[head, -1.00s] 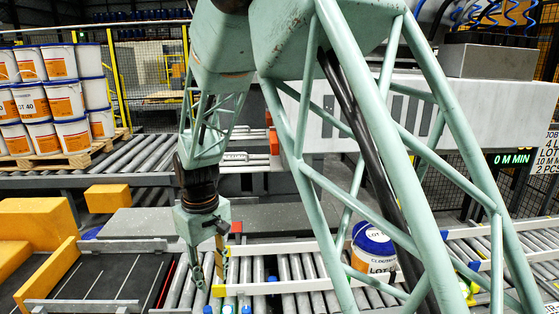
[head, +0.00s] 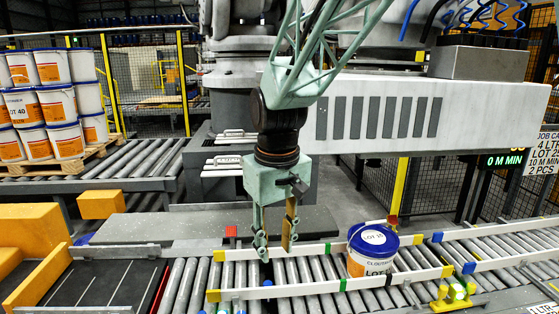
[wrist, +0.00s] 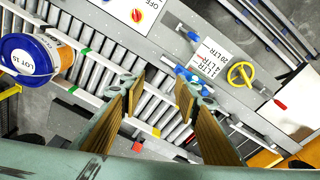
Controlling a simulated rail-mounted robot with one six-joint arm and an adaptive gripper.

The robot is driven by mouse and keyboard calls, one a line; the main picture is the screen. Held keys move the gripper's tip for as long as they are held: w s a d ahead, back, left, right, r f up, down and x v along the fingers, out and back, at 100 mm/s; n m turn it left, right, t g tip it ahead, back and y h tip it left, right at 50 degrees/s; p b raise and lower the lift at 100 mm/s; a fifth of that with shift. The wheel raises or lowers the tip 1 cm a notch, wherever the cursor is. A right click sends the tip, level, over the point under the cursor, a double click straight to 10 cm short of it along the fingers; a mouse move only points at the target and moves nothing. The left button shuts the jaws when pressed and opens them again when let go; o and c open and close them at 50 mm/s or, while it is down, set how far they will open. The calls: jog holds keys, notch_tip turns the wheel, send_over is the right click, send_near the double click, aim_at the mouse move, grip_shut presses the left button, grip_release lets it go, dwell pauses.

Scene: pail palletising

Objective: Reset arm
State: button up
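My gripper (head: 275,243) hangs from the arm over the roller conveyor in the head view, pointing down. Its two fingers are apart with nothing between them. In the wrist view the fingers (wrist: 160,95) with wooden-looking pads are spread over bare rollers. A white and orange pail with a blue lid (head: 371,250) stands upright on the conveyor to the right of my gripper, apart from it. The pail also shows at the left of the wrist view (wrist: 30,58).
The roller conveyor (head: 310,270) has white side rails. Stacked pails (head: 60,103) stand on a wooden pallet (head: 62,160) at the left. Yellow blocks (head: 30,235) lie at the lower left. A panel with a yellow handwheel (wrist: 243,75) shows in the wrist view.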

jog(key=s+d+r+m+t+b, duration=0.1)
jog(key=s+d+r+m, duration=0.1)
jog(key=s+d+r, duration=0.35)
jog(key=s+d+r+m, duration=0.1)
jog(key=s+d+r, duration=0.2)
jog(key=s+d, duration=0.45)
jog(key=s+d+m+t+b, duration=0.1)
jog(key=s+d, duration=0.3)
jog(key=s, duration=0.5)
jog(key=s+d+m, duration=0.2)
jog(key=s+d, duration=0.3)
jog(key=s, duration=0.5)
jog(key=shift+t+b, duration=0.35)
jog(key=shift+t, duration=0.05)
